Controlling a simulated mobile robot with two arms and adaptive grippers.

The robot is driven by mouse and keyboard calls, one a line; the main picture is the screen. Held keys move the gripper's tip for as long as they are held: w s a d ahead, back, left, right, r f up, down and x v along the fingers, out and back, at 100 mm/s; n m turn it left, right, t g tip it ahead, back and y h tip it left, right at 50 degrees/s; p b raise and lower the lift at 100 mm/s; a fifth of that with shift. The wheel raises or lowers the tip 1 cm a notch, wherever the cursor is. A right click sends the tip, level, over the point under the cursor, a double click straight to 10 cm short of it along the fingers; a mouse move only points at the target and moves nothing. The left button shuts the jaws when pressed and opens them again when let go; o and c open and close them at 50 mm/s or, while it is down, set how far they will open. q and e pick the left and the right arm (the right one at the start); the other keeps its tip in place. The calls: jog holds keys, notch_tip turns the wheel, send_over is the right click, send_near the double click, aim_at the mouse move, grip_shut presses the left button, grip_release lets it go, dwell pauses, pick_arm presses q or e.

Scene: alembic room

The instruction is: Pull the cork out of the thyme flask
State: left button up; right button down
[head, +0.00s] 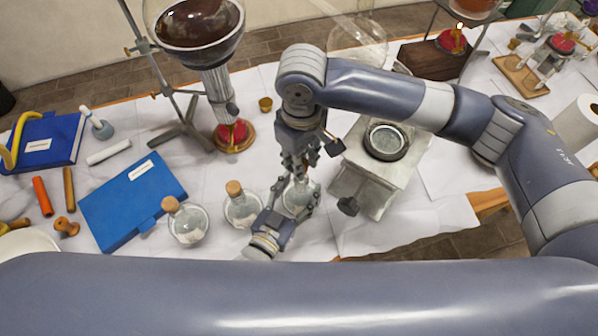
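Three round glass flasks stand in a row on the white-covered table. The left flask (187,224) and the middle flask (242,210) have corks in their necks. The third flask (299,197) is partly hidden between my grippers, and its label cannot be read. My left gripper (295,191) reaches it from the near side, with a finger along each side of its body, seemingly touching the glass. My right gripper (298,173) points down over the same flask's neck. Its fingers hide the mouth, so I cannot see a cork there or whether they are shut on one.
A metal stand with a round well (386,141) is close on the right. A blue book (132,202) lies left of the flasks. A retort stand with a dark-filled vessel (197,25) rises behind. My own arm crosses the foreground.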

pick_arm(q)
jog(key=v, duration=1.2)
pick_arm(e)
notch_tip(320, 180, up, 4)
jog(key=p, duration=0.5)
jog(key=shift+r, duration=0.1)
pick_arm(q)
notch_tip(320, 180, up, 5)
jog(key=shift+r, duration=0.1)
